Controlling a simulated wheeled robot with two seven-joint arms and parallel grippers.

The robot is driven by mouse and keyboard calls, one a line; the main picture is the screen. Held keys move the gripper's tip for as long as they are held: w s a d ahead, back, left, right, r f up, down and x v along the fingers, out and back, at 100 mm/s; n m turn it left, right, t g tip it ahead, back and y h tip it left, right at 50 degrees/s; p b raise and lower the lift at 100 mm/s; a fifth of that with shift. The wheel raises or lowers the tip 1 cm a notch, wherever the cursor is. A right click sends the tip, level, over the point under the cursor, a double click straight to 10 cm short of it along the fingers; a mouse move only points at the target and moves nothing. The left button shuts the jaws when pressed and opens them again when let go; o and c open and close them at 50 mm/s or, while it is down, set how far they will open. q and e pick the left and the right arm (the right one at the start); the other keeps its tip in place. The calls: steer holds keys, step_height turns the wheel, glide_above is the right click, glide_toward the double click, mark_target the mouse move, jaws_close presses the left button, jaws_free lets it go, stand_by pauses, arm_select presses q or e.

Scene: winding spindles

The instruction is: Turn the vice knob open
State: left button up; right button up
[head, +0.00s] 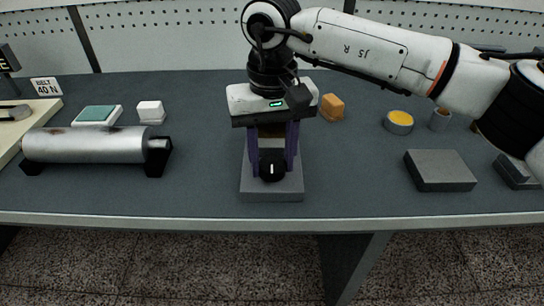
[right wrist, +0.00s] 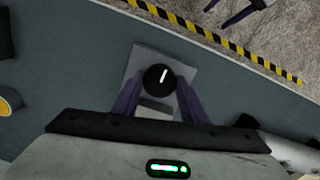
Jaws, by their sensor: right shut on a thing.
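The vice (head: 271,194) is a grey block near the front edge of the table, in the middle of the head view. Its black round knob (head: 271,165) carries a white mark that points nearly straight up in that view. In the right wrist view the knob (right wrist: 159,79) shows the mark slightly tilted. My right gripper (head: 273,172) reaches down from above, its purple fingers on either side of the knob and shut on it. Part of the vice behind the knob is hidden by the gripper. My left gripper is not in the head view.
A metal cylinder (head: 85,145) on black supports lies at the left. A white block (head: 150,111), a teal-topped box (head: 97,115) and an orange block (head: 332,107) stand farther back. A grey block (head: 440,170) and a yellow-topped round tin (head: 398,121) are at the right.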

mark_target(272, 164)
stand_by(0.4)
steer(key=o, duration=1)
steer(key=shift+o, duration=0.2)
steer(key=shift+r, duration=0.15)
step_height(272, 164, up, 10)
